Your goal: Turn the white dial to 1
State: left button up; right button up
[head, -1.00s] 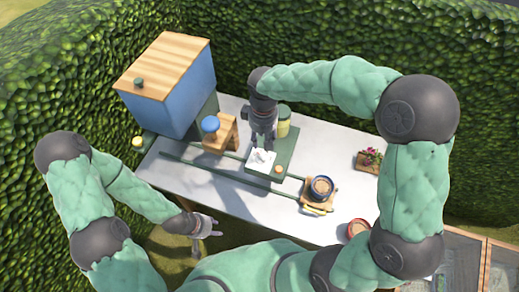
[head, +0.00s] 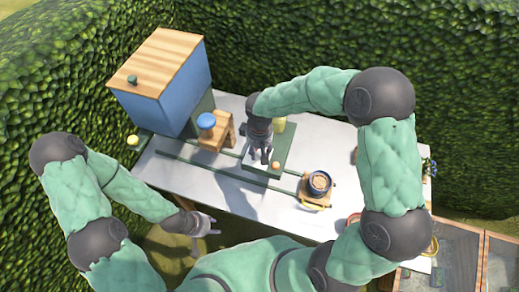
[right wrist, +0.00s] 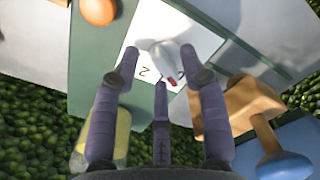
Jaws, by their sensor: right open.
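The white dial (right wrist: 163,54) with a red mark shows in the right wrist view on a white card (right wrist: 142,28). A "2" is readable on the card; another mark is partly hidden by a finger. The red mark points toward the lower right of that picture. My right gripper (right wrist: 157,66) is open, with fingertips either side of the dial in the picture; I cannot tell whether they touch it. In the head view my right gripper (head: 262,158) is over the card and hides the dial. My left gripper (head: 205,232) appears open and empty, beside the table's front left edge.
The dial's card lies on a green board (head: 283,152) with an orange knob (head: 276,166). A wooden block with a blue knob (head: 206,121) stands left. A blue box (head: 175,95) is farther left, a pot (head: 319,183) right. The front left tabletop (head: 190,182) is free.

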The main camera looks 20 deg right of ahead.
grip_shut()
jog(key=m+b, duration=0.2)
jog(key=m, duration=0.1)
jog(key=shift+f+b, duration=0.1)
jog(key=shift+b, duration=0.2)
jog(key=shift+s+a+m+b, duration=0.15)
jog(key=shift+m+b, duration=0.95)
jog(key=shift+m, duration=1.3)
grip_release()
jog(key=shift+r, duration=0.25)
